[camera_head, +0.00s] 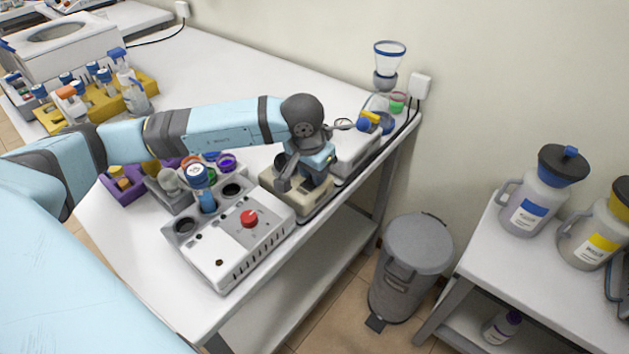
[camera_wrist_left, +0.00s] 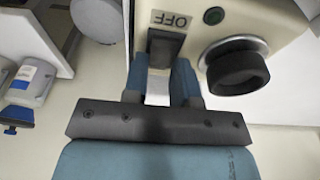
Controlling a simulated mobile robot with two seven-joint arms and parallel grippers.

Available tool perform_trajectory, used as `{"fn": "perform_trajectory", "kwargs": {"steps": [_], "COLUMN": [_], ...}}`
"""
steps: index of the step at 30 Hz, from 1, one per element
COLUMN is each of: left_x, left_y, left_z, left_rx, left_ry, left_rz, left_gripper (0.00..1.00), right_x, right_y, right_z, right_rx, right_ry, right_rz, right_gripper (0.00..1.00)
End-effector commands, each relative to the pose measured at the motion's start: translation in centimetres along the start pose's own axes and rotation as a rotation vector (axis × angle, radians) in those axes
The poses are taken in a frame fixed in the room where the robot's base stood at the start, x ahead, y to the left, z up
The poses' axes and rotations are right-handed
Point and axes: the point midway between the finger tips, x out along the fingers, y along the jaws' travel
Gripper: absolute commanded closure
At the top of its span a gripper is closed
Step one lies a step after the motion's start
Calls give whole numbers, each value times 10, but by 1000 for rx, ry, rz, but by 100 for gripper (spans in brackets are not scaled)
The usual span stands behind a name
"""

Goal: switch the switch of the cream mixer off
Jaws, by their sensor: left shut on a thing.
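The cream mixer (camera_head: 314,198) stands at the front edge of the white bench, right of the white tester box. My left gripper (camera_head: 289,178) reaches down over it from the left and hides part of it. In the left wrist view the mixer's cream front (camera_wrist_left: 285,30) shows an upside-down OFF label (camera_wrist_left: 171,19), a dark switch (camera_wrist_left: 164,46) and a black round knob (camera_wrist_left: 238,68). My left gripper (camera_wrist_left: 160,78) has one finger on each side of the switch and is shut on it. My right gripper is in neither view.
A white box with a red knob (camera_head: 249,218) stands close left of the mixer, holding a blue-capped bottle (camera_head: 203,188). A purple rack (camera_head: 124,187) is further left. A white device (camera_head: 357,150) is behind. A grey bin (camera_head: 414,262) stands on the floor.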

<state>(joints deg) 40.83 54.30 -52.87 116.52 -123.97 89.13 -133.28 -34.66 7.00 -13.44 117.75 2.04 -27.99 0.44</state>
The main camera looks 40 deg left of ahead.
Motion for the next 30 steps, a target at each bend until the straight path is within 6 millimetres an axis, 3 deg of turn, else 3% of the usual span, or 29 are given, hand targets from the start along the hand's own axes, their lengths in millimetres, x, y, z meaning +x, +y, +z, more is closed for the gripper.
{"fn": "perform_trajectory", "kwargs": {"steps": [9,15,16,19,30], "left_x": [-2,-2,-2,-2,-9], "left_y": [0,0,0,0,0], "left_z": [1,1,1,1,2], "left_rx": [-1,-1,-1,-1,0], "left_ry": [75,74,74,74,74], "left_rz": [-1,0,0,0,1], "left_gripper": [98,98,70,49,49], "right_x": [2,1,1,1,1], "right_y": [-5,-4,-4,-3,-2], "right_z": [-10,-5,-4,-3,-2], "right_rx": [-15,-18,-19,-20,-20], "right_ry": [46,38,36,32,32], "right_rz": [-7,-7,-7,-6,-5], "right_gripper": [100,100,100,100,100]}}
